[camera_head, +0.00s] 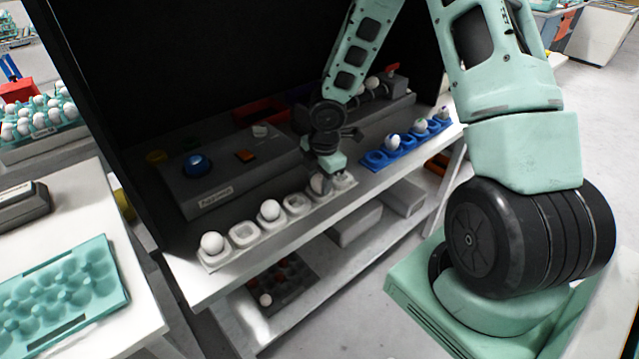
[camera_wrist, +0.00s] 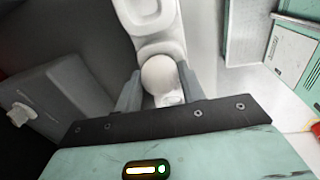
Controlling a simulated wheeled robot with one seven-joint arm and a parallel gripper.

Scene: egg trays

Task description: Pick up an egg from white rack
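The white rack (camera_head: 245,234) is a strip of cups along the front edge of the shelf. One white egg (camera_head: 213,243) sits in its nearest end cup and another white egg (camera_head: 270,210) in a middle cup. Empty cups lie between the eggs. A third egg (camera_head: 320,184) is at the far part of the rack, partly hidden by my gripper (camera_head: 326,170). In the wrist view this egg (camera_wrist: 159,75) lies between my gripper's two fingers (camera_wrist: 160,88), which flank it closely. I cannot tell whether they press on it.
A blue rack (camera_head: 376,158) with several eggs stands farther right on the shelf. Behind the white rack is a grey control box (camera_head: 215,200) with a blue button (camera_head: 197,164). A teal egg tray (camera_head: 60,295) lies on the left table. A lower shelf holds a dark tray (camera_head: 283,285).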

